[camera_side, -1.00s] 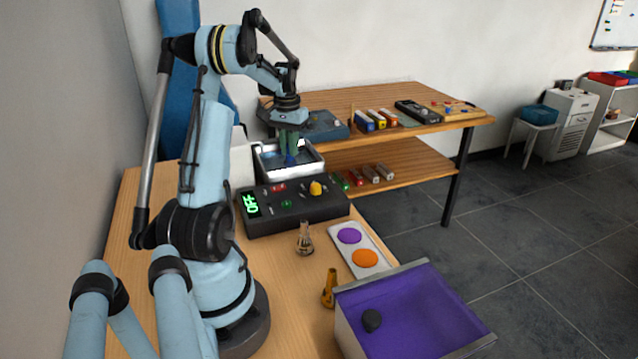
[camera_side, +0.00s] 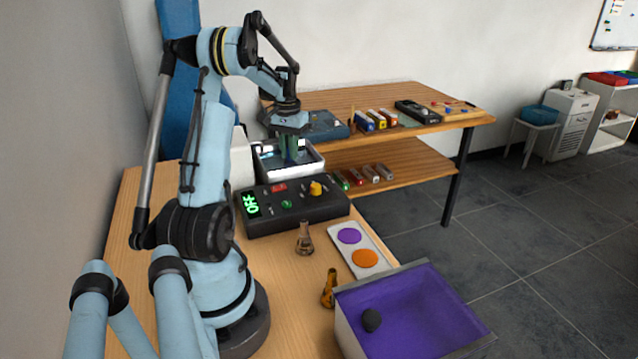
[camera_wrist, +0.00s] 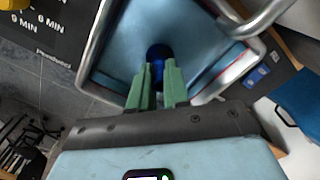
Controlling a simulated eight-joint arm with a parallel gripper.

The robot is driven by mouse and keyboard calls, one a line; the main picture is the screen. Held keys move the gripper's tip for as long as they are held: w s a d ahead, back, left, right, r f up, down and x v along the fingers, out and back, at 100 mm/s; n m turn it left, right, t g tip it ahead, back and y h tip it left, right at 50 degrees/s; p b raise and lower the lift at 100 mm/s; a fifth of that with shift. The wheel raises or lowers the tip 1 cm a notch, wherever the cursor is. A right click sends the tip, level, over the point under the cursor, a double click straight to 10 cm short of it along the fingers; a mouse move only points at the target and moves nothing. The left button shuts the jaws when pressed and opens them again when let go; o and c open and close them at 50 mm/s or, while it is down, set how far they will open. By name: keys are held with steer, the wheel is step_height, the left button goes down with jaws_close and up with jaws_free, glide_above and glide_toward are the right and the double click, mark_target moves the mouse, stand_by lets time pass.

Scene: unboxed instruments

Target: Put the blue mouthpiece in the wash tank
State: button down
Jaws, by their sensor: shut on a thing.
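The blue mouthpiece (camera_wrist: 158,53) shows in the wrist view between the tips of my green fingers. My gripper (camera_wrist: 158,72) is shut on it. The wash tank has a pale metal rim (camera_wrist: 92,48) and a light blue inside, and the mouthpiece is within its outline. In the side view my gripper (camera_side: 291,153) points down into the wash tank (camera_side: 308,169), behind the control box. The mouthpiece cannot be made out there. Whether it touches the tank floor I cannot tell.
The black control box (camera_side: 300,210) with a green display and a yellow knob stands in front of the tank. A clear mouthpiece (camera_side: 305,240), an amber one (camera_side: 329,289), a card with purple and orange discs (camera_side: 372,276) and a purple-lined tray (camera_side: 435,305) are nearer.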

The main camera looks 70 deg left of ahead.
steer(key=c, duration=1)
jaws_free()
step_height(320, 180, up, 12)
steer(key=w+d+r+m+t+y, duration=0.1)
steer(key=w+d, duration=0.2)
steer(key=d, duration=0.2)
steer(key=w+d+r+m, duration=0.1)
steer(key=w+d, duration=0.3)
steer(key=d, duration=0.2)
steer(key=s+d+f+m+t, duration=0.1)
steer(key=d+f+m+t, duration=0.1)
steer(key=d, duration=0.8)
steer(key=d+f+m+t, duration=0.2)
steer(key=d, duration=0.8)
steer(key=s+d+f+m+t+h, duration=0.1)
steer(key=d+f+m+t, duration=0.1)
steer(key=d, duration=0.8)
steer(key=shift+s+d+m, duration=0.15)
steer(key=shift+s+m, duration=0.15)
steer(key=shift+m, duration=0.2)
